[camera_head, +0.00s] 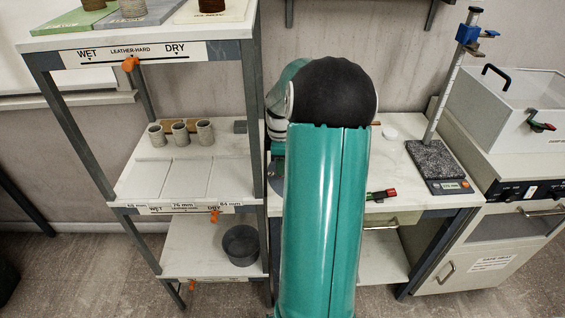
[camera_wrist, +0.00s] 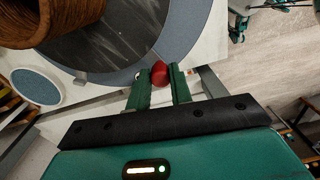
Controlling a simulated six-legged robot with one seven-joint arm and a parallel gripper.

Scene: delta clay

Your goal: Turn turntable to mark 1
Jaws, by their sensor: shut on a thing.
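The turntable (camera_wrist: 195,35) fills the top of the wrist view. It has a dark grey middle, a blue-grey outer ring, and a brown coiled pot (camera_wrist: 70,18) standing over it. A red knob (camera_wrist: 159,70) sits at its near rim. My gripper (camera_wrist: 160,82) has its two green fingers on either side of the knob and is shut on it. In the head view my arm hides most of the turntable and all of the gripper; only a dark sliver shows left of the arm. I cannot make out any numbered mark.
A round pale blue disc (camera_wrist: 37,88) lies left in the wrist view. In the head view, a shelf rack (camera_head: 140,205) with small grey pots (camera_head: 180,135) stands left. A height gauge on a speckled base (camera_head: 435,160) and a grey-white cabinet (camera_head: 500,110) stand right.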

